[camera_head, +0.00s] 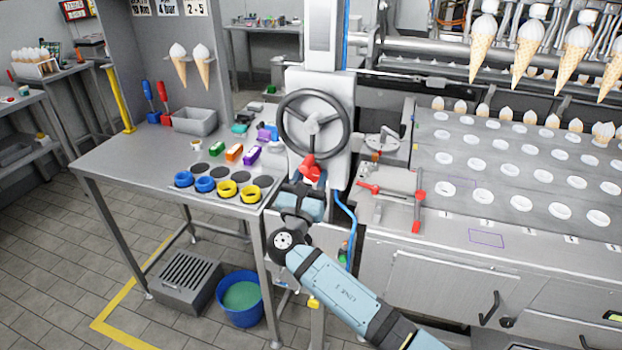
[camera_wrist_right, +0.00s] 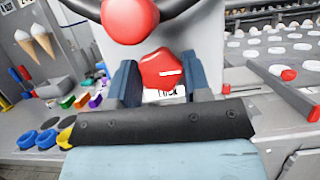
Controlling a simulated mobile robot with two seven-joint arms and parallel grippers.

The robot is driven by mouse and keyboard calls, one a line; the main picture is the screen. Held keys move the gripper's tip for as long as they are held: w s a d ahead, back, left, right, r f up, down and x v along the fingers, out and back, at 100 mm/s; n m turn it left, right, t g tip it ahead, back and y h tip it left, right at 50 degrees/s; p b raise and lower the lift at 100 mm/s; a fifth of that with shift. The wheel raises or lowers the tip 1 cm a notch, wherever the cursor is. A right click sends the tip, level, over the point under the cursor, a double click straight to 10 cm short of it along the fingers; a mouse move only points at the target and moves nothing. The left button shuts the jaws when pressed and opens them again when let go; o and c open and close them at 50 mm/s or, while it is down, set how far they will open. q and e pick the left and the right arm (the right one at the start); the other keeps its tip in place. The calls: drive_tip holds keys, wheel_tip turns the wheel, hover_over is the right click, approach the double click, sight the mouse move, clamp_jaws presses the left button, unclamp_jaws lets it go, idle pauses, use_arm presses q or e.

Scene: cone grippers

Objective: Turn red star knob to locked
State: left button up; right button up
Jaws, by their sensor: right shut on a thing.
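The red star knob (camera_wrist_right: 162,68) is on the pale upright plate of the machine, below the handwheel (camera_head: 313,122). In the wrist view it sits between the two blue-grey fingers of my right gripper (camera_wrist_right: 161,82), which is shut on it. A white line shows on the knob's face. A white label (camera_wrist_right: 165,94) with dark letters lies under the knob, partly hidden and not clearly readable. In the head view my right gripper (camera_head: 307,186) reaches up to the plate, and the knob is hard to separate from the red handle there. My left gripper is not in view.
The handwheel's red ball handle (camera_wrist_right: 130,18) is just above the knob, close to my fingers. A clamp with red handles (camera_head: 416,212) stands to the right. A blue hose (camera_head: 348,225) hangs beside my wrist. The table (camera_head: 125,165) on the left holds coloured rings and blocks.

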drive_tip(key=m+b, duration=0.1)
drive_tip(key=m+h+b, duration=0.1)
drive_tip(key=m+b, duration=0.1)
drive_tip(key=shift+f+m+g, duration=0.3)
drive_tip(key=shift+f+g, duration=0.05)
drive_tip(key=shift+g, duration=0.05)
drive_tip(key=m+g+h+b, duration=0.1)
drive_tip(key=m+h+b, duration=0.1)
drive_tip(key=m+b, duration=0.1)
drive_tip(key=shift+r, duration=0.1)
drive_tip(key=shift+m+g+b, duration=0.4)
drive_tip(key=shift+m+b, duration=0.1)
drive_tip(key=shift+m, duration=0.3)
drive_tip(key=shift+a+r+m+h+b, duration=0.15)
drive_tip(key=shift+m+h+b, duration=0.15)
drive_tip(key=shift+m+h, duration=0.15)
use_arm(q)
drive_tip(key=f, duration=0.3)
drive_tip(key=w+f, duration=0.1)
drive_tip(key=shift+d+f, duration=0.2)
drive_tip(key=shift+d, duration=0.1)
use_arm(e)
drive_tip(key=shift+m, duration=0.25)
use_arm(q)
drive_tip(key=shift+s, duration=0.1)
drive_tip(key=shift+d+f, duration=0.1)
use_arm(e)
drive_tip(key=o, duration=0.9)
drive_tip(key=shift+r, duration=0.1)
drive_tip(key=shift+c, duration=0.2)
